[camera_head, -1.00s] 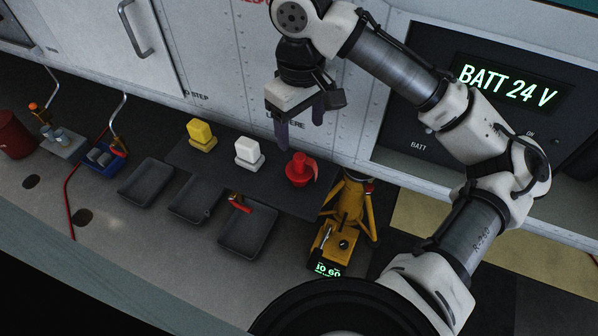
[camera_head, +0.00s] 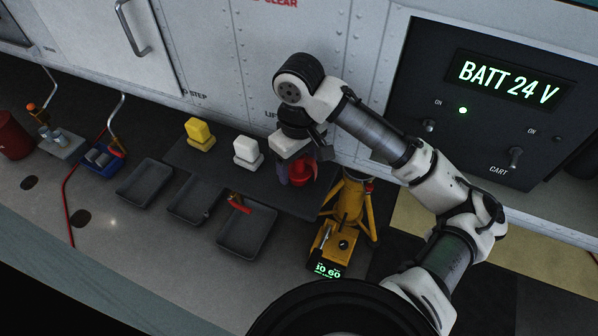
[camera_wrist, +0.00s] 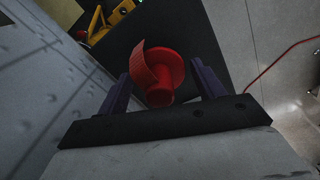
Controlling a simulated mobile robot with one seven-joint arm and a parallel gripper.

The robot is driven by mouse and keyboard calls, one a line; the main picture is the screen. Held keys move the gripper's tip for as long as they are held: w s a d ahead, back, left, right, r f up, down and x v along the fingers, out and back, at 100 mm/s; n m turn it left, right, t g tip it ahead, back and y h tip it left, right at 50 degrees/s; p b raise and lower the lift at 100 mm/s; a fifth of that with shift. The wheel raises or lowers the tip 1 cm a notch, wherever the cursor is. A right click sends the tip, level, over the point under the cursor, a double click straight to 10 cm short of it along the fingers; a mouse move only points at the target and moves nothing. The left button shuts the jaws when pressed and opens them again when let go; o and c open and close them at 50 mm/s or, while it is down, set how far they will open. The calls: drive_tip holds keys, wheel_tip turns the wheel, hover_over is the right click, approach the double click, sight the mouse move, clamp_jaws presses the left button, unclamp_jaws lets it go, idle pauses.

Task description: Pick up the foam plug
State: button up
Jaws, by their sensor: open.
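A red plug (camera_head: 301,174), which I take to be the foam plug, stands on a dark mat (camera_head: 275,190). In the wrist view the plug (camera_wrist: 161,96) has a round flange, a short stem pointing at the camera and a curled red strip on its left side. My gripper (camera_head: 299,178) is open and lowered over the plug. In the wrist view my gripper (camera_wrist: 162,88) has one finger on each side of the stem, with gaps visible. The fingers partly hide the plug in the head view.
A white block (camera_head: 248,152) and a yellow block (camera_head: 200,133) stand left of the plug. Dark trays, one tray (camera_head: 245,245) holding a small red item, lie in front. A yellow tripod device (camera_head: 346,215) stands close on the right. A riveted wall (camera_head: 250,80) rises behind.

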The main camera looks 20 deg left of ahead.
drive_tip(key=shift+c, duration=0.3)
drive_tip(key=c, duration=0.7)
drive_tip(key=shift+r, duration=0.1)
drive_tip(key=shift+c, duration=0.2)
wheel_tip(320, 180, up, 20)
drive_tip(key=p, duration=0.1)
drive_tip(key=shift+p, duration=0.3)
